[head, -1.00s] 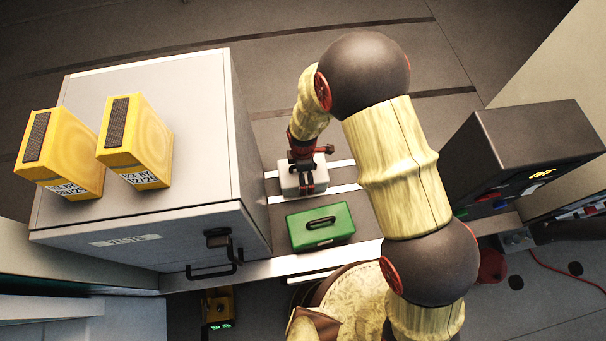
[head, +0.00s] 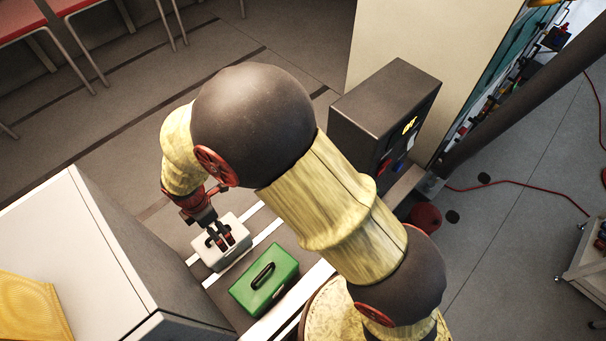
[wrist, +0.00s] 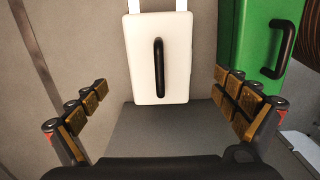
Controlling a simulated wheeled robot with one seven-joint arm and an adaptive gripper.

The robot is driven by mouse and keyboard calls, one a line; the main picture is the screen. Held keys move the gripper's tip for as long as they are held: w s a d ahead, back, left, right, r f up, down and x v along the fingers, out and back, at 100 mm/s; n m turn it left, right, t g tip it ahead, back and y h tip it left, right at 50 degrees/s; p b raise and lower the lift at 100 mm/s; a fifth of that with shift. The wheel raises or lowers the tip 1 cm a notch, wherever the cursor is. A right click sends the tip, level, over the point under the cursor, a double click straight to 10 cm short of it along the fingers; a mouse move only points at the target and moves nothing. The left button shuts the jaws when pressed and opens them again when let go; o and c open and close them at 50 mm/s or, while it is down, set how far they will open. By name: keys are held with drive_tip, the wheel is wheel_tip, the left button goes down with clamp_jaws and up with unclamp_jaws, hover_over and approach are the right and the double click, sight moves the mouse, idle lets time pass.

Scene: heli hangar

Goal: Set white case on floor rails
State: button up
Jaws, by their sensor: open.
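The white case (head: 210,257) with a dark top handle sits upright over the left part of two white rail strips (head: 265,234). In the wrist view the white case (wrist: 140,62) is in the middle, its handle standing clear, and two strips (wrist: 181,5) run up from its far edge. My gripper (head: 222,238) is directly above the case. In the wrist view my gripper (wrist: 160,85) is open, its padded fingers spread to either side of the case with gaps between. I see no finger contact on the case or handle. How far the strips run under the case is hidden.
A green case (head: 277,284) stands close to the white one; it also shows at the right in the wrist view (wrist: 234,45). A large pale cabinet (head: 95,245) rises at the left. A dark control box (head: 375,105) stands beyond. Open floor lies behind.

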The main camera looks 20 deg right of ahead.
drive_tip(key=w+d+r+m+t+y, duration=0.1)
drive_tip(key=w+d+r+m+t, duration=0.15)
drive_tip(key=d+r+m, duration=1.4)
drive_tip(key=s+d+r+m+t+h, duration=0.1)
drive_tip(key=s+d+r+m+t, duration=0.2)
drive_tip(key=s+d+r+m, duration=0.4)
drive_tip(key=s+d+r, duration=0.6)
drive_tip(key=d+r, duration=0.2)
drive_tip(key=d, duration=0.2)
drive_tip(key=shift+s+d+r, duration=0.3)
drive_tip(key=shift+r, duration=0.1)
